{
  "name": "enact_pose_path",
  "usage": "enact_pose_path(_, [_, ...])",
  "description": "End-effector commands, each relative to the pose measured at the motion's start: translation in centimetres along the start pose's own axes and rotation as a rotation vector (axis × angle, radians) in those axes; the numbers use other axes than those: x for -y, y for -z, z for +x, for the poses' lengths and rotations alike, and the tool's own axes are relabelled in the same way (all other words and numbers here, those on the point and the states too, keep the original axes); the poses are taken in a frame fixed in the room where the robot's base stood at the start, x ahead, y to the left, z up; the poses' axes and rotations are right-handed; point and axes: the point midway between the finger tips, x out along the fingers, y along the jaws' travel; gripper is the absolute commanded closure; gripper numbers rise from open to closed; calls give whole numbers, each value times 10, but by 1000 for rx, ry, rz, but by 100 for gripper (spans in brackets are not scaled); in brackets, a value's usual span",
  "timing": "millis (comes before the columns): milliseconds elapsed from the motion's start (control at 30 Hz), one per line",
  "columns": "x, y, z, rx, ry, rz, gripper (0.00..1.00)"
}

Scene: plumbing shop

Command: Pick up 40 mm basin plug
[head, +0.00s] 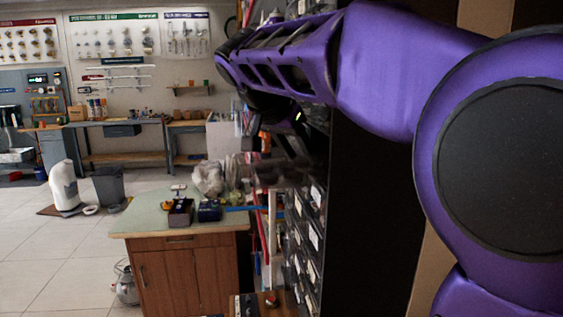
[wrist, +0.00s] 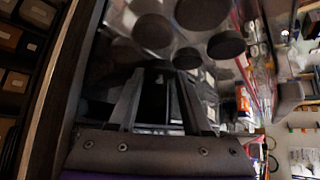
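Several dark round discs that look like plugs show in the wrist view, among them an upper disc (wrist: 203,12), a left disc (wrist: 153,30), a right disc (wrist: 226,44) and a lower disc (wrist: 187,58). I cannot tell by size or label which is the 40 mm basin plug. My gripper (wrist: 160,82) is below them in the wrist view, with its two fingers apart. The gap between the fingers is dark and I see nothing clearly held in it. In the head view my purple arm reaches to the left, and the gripper is hard to make out against dark shelving.
Black shelving with labelled bins (head: 308,230) stands close below my arm. A green-topped cabinet (head: 145,218) with small boxes is left of it. Open tiled floor (head: 50,255) lies further left. Stacked boxes (wrist: 22,45) line the left of the wrist view.

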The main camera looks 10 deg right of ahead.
Motion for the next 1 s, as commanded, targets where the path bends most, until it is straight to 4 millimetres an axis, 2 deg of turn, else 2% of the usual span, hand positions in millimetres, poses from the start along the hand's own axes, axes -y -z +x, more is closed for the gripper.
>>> enact_pose_path(33, [0,0,0,0,0,0,72])
enact_pose_path(200, [0,0,0,0,0,0,100])
enact_pose_path(467, [0,0,-1,0,1,0,100])
enact_pose_path(667, [1,8,-9,0,2,1,100])
enact_pose_path(967, [30,-14,-28,3,4,-5,100])
enact_pose_path(1000, [31,-7,-37,-1,4,0,100])
